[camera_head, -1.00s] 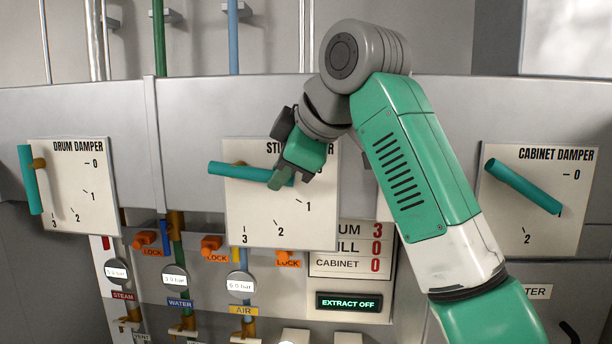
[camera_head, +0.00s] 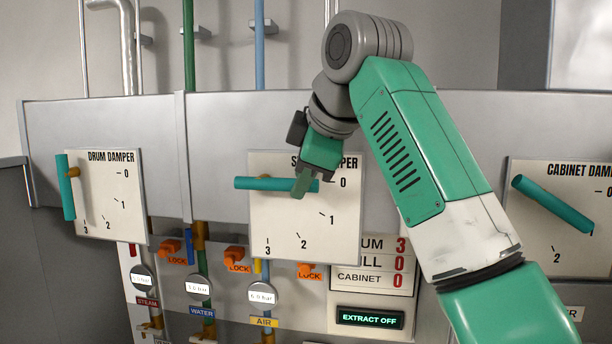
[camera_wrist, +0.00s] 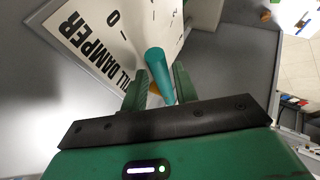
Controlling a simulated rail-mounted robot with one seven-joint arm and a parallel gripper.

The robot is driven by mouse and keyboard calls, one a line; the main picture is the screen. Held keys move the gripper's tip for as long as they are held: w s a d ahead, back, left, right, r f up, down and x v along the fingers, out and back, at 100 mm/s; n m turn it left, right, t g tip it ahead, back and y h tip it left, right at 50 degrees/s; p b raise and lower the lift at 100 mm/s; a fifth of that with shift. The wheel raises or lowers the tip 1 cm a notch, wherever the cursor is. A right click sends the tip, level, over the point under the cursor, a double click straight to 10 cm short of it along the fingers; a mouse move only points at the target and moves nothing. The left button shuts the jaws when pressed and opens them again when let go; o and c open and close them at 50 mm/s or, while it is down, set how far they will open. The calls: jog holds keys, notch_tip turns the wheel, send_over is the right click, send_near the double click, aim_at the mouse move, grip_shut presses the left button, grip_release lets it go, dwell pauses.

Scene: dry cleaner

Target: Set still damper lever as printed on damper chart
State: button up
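The still damper plate (camera_head: 285,225) is a cream board with marks 0 to 3, and its title is partly covered by my arm. Its teal lever (camera_head: 250,183) lies almost level, with its right end close to the 0 mark. My gripper (camera_head: 303,184) is at the right part of this lever. In the wrist view, the lever (camera_wrist: 160,72) lies between the two fingers (camera_wrist: 158,92); whether both press on it is unclear. The damper chart (camera_head: 372,262) is partly covered; its visible rows end in 3, 0 and 0, the middle row ending in "LL".
The drum damper (camera_head: 105,205), lever down near 3, is at left. The cabinet damper (camera_head: 565,240), lever near 1, is at right. Orange locks (camera_head: 236,259) and gauges (camera_head: 262,294) sit below. An "EXTRACT OFF" display (camera_head: 369,318) is under the chart.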

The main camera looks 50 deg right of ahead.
jog(key=b+v, duration=0.1)
jog(key=v, duration=0.6)
jog(key=shift+s+r, duration=0.2)
jog(key=shift+r, duration=0.1)
jog(key=shift+a, duration=0.1)
jog(key=w+a+f+m+t+y, duration=0.1)
jog(key=w+a+f+t, duration=0.35)
jog(key=w+a, duration=0.5)
jog(key=w+a+f+t+y, duration=0.1)
jog(key=w+a+f+t, duration=0.4)
jog(key=a, duration=0.8)
jog(key=s+a+f+m+t+y, duration=0.2)
jog(key=s+a+f+t, duration=0.15)
jog(key=a, duration=0.65)
jog(key=s+a+m+t, duration=0.2)
jog(key=s+a, duration=0.1)
jog(key=s, duration=0.6)
jog(key=s+a+m+t+h, duration=0.1)
jog(key=s+a+m+t, duration=0.1)
jog(key=s, duration=0.7)
jog(key=shift+a+f+m, duration=0.25)
jog(key=shift+a+m, duration=0.25)
jog(key=shift+a, duration=0.05)
